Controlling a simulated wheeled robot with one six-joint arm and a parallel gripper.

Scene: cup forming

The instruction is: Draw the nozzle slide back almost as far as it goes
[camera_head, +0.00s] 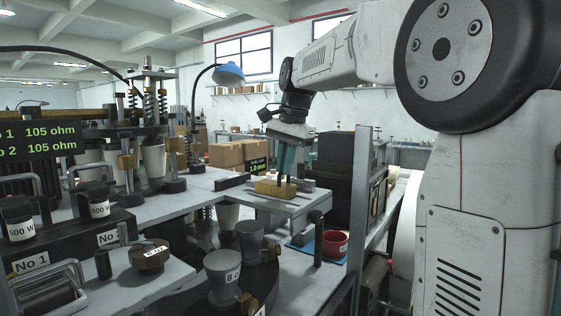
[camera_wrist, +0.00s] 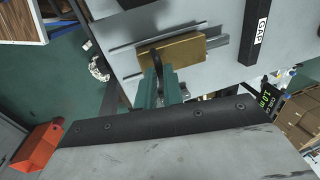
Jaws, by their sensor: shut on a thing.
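The nozzle slide is a brass block (camera_head: 275,188) on a light metal plate (camera_head: 305,201) with rails. It also shows in the wrist view (camera_wrist: 182,57), lying along a grey rail (camera_wrist: 219,42), with a black looped handle (camera_wrist: 156,58) on its near side. My gripper (camera_head: 285,176) reaches down to the block from above. In the wrist view its green fingers (camera_wrist: 159,80) are shut on the handle. The fingers hide part of the handle. A small display (camera_head: 257,165) behind the plate reads 1.0 mm.
A black bar (camera_wrist: 264,30) marked GAP lies on the plate beside the slide. Grey cups (camera_head: 222,275) stand on a dark turntable in front. A red bowl (camera_head: 335,242) sits on a blue mat, right of the plate. A grey post (camera_head: 359,195) rises close by.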

